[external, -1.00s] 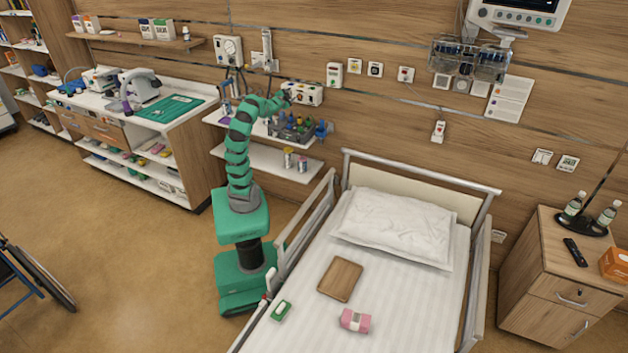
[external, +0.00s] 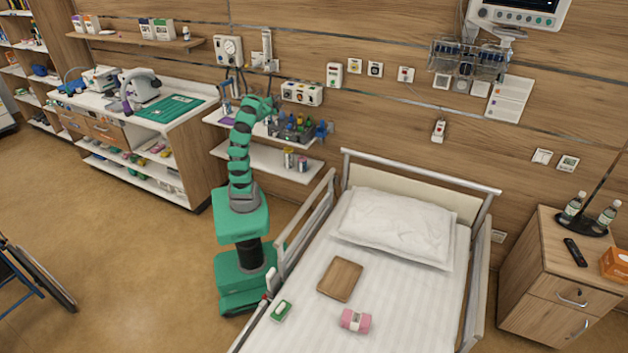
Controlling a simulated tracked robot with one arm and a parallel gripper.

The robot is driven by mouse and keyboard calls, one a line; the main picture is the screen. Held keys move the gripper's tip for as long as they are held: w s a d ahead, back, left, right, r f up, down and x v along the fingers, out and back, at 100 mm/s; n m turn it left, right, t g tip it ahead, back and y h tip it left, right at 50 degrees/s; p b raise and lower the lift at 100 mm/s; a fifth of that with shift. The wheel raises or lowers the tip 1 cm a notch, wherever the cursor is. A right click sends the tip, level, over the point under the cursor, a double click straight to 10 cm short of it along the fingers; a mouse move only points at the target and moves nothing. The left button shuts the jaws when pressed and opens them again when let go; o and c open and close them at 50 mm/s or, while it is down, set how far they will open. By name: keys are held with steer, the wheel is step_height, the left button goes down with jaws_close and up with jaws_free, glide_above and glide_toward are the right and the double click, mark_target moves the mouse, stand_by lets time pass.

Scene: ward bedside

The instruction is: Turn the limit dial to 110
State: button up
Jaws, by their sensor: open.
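A white wall box (external: 302,93) with small coloured knobs or ports on its front hangs above the upper wall shelf. A white wall unit with a round gauge face (external: 229,49) hangs higher, to its left. I cannot make out which part is the limit dial, and no numbers are readable. My green arm stands left of the bed and bends toward the wall. My gripper (external: 274,103) is open, small in the picture, just left of and below the white box and apart from it. Its fingers are hard to make out.
A grey caddy with bottles (external: 292,128) stands on the upper wall shelf, close below my gripper. Cans (external: 289,157) stand on the lower shelf. The bed rail (external: 305,220) is close to the right of my base.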

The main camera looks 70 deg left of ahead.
mark_target(286, 95)
steer(key=b+x, duration=0.1)
steer(key=x, duration=0.6)
steer(key=shift+w+a, duration=0.3)
steer(key=shift+c, duration=0.3)
steer(key=shift+f, duration=0.1)
steer(key=c, duration=0.9)
